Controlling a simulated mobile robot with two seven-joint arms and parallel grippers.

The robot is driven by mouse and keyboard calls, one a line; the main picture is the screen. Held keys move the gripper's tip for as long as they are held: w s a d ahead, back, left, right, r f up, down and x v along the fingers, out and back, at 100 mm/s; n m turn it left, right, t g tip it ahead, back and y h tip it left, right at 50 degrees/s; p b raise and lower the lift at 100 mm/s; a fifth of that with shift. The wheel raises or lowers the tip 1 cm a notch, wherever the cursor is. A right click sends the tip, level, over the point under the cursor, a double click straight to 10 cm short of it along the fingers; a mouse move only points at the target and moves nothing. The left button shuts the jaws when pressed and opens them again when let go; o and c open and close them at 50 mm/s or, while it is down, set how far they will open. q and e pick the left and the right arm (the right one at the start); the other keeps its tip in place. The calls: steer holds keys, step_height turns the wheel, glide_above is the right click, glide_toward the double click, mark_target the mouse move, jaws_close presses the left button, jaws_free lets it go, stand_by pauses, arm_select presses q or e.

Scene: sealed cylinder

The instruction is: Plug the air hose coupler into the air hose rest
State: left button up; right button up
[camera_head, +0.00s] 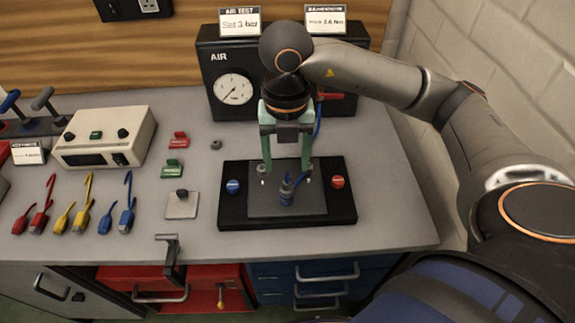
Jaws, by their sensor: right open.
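My right gripper (285,174) is open above the black fixture, its two pale green fingers pointing down and spread apart. A small dark blue piece with a curved blue line (287,194), which looks like the air hose coupler, stands upright on the fixture's grey plate, below and between the fingertips. I cannot tell whether the fingers touch it. A blue hose (318,122) shows beside the gripper, in front of the AIR box; its path is partly hidden. I cannot make out the air hose rest for certain. My left gripper is not in view.
The black fixture (232,211) has a blue and a red button. The AIR box (212,62) with a gauge stands behind. To the left are a cream instrument (103,137), colored leads (88,205) and a small light plate (181,206) with a dark knob. Bare bench lies right.

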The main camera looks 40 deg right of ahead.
mark_target(287, 182)
steer(key=shift+f+b, duration=0.3)
steer(key=shift+f, duration=0.4)
step_height(287, 182, down, 6)
steer(key=b, duration=0.4)
steer(key=shift+f+b, duration=0.1)
steer(key=shift+b, duration=0.2)
steer(key=shift+f+b, duration=0.7)
steer(key=shift+r, duration=0.1)
jaws_close()
stand_by(1.0)
steer(key=shift+r, duration=0.1)
